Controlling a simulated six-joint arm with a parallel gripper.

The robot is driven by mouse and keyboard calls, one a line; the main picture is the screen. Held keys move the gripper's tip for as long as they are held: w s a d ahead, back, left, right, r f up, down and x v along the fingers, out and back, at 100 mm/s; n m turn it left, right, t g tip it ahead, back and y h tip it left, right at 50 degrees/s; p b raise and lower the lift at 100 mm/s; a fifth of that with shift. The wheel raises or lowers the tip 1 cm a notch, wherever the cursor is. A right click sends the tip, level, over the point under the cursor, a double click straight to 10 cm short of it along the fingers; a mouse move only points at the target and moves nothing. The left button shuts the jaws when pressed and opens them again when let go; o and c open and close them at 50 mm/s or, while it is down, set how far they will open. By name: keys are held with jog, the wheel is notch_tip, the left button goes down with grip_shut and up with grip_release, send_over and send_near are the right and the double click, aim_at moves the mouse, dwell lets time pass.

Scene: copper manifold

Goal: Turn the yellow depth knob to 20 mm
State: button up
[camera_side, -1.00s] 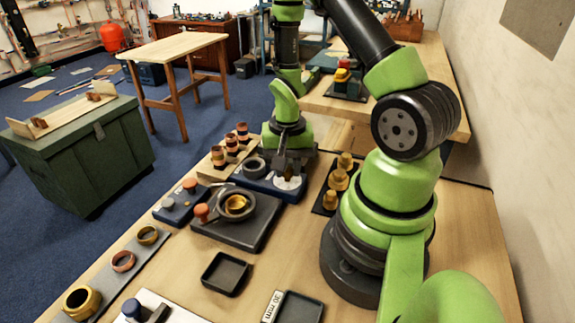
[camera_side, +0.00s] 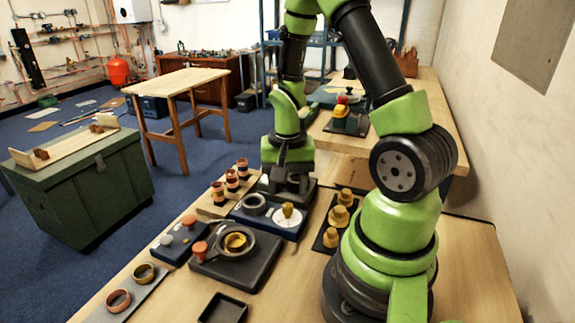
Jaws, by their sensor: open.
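The yellow knob (camera_side: 287,210) stands on a round white dial (camera_side: 289,223) at the right end of a blue base (camera_side: 240,214). Its marks and pointer are too small to read. My gripper (camera_side: 291,186) points down just behind the knob, apart from it in the picture. It is open and appears empty; its fingertips are dark and hard to make out against the dark parts behind.
A grey ring (camera_side: 254,204) sits beside the dial. A black strip with yellow brass fittings (camera_side: 338,216) lies close on the right. Copper-banded posts (camera_side: 231,180) stand left. A dark plate with a brass ring (camera_side: 237,241) is in front.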

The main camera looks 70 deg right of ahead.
aim_at(287, 205)
jog(key=shift+r, duration=2.45)
jog(key=s+a+r+n+t+y, duration=0.1)
jog(key=s+a+r+n+t, duration=0.1)
jog(key=a+r, duration=0.5)
jog(key=s+a+r+n+t+y, duration=0.1)
jog(key=s+a+r+n+t, duration=0.2)
jog(key=a+r+n+t, duration=0.2)
notch_tip(287, 205, up, 5)
jog(key=shift+s+a+f+n, duration=0.15)
jog(key=shift+s+a+n, duration=0.2)
jog(key=shift+a+n, duration=0.65)
